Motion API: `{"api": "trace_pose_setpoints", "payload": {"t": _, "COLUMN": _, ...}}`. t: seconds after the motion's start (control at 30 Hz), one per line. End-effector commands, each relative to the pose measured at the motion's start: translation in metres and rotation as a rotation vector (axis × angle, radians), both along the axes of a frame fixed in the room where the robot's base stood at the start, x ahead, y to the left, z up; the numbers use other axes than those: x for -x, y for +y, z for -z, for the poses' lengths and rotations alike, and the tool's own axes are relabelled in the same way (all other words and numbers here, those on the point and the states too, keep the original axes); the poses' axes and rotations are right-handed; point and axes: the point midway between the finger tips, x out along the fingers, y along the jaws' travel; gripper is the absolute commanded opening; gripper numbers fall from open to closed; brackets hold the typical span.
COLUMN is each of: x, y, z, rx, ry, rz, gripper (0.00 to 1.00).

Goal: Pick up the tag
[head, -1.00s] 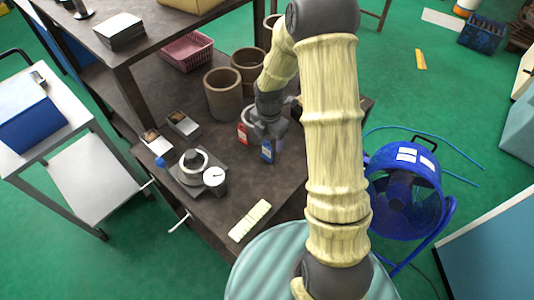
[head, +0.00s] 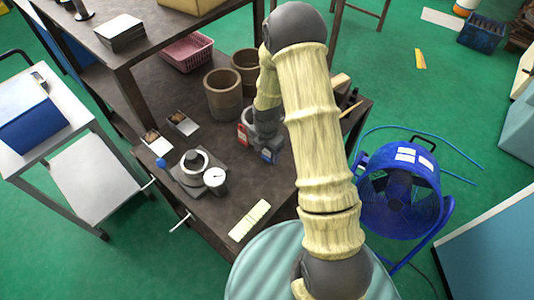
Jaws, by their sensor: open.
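A small red tag-like piece (head: 243,133) and a small blue one (head: 267,155) are on the dark workbench (head: 225,180) in the head view. I cannot tell which is the tag. My gripper (head: 264,147) is open, pointing down right at the blue piece and beside the red one. It hides part of both pieces. Its fingertips are too small and dark to tell whether they touch or straddle the blue piece.
Left of my gripper are the indexing chuck (head: 194,162), a dial gauge (head: 215,178) and small metal bins (head: 183,124). Brown cylinders (head: 222,95) stand behind. A pale yellow strip (head: 249,219) lies near the front edge. A blue fan (head: 401,190) stands on the floor right.

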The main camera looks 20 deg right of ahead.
Motion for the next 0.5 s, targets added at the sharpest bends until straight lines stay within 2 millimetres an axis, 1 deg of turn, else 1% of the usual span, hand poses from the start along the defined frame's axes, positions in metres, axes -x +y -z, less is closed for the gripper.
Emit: {"api": "trace_pose_setpoints", "payload": {"t": 0.5, "x": 0.0, "y": -0.0002, "z": 0.0002, "rx": 0.0, "ry": 0.0, "rz": 0.0, "gripper": 0.66}}
